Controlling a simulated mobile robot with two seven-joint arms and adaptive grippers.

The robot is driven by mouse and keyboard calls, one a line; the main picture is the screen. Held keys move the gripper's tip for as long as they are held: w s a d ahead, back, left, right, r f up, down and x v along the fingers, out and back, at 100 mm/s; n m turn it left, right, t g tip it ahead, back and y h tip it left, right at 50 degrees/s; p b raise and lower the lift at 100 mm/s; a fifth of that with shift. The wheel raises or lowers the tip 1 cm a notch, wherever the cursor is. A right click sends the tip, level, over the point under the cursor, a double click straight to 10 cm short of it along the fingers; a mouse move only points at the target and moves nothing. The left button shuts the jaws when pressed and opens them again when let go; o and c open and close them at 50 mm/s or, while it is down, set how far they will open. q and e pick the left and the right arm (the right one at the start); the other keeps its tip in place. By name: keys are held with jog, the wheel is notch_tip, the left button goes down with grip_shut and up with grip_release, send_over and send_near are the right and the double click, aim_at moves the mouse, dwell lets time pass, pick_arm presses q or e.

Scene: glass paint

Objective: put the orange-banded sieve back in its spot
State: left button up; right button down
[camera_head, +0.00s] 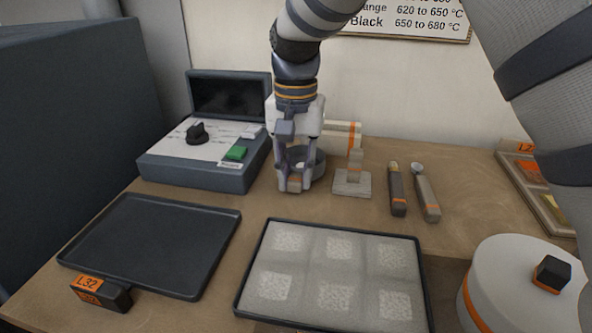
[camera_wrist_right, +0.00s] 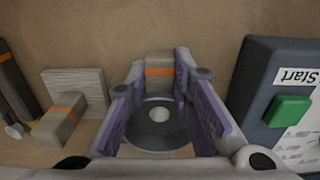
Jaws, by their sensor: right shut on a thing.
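My right gripper (camera_head: 295,188) points down at the back of the table, between the control box and a small stand. It is shut on the sieve. The sieve's dark round pan shows beside the fingers (camera_head: 320,163). In the right wrist view, the sieve (camera_wrist_right: 135,137) lies between the purple-padded fingers, with a grey, orange-banded block (camera_wrist_right: 160,60), seemingly its handle, at the fingertips (camera_wrist_right: 160,85). The fingers hide part of it. The small stand (camera_head: 352,185) has a pale base and orange-banded upper pieces. My left gripper is not in view.
The control box (camera_head: 190,180) with a green button is close left of the gripper. Two orange-banded tools (camera_head: 397,190) lie right of the stand. A dark tray (camera_head: 150,245), a tray of pale squares (camera_head: 310,260) and a white round container (camera_head: 500,270) stand in front.

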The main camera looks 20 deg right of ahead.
dwell(0.4)
jog(key=shift+f, duration=0.3)
jog(key=shift+f, duration=0.2)
dwell(0.5)
jog(key=c, duration=1.3)
grip_release()
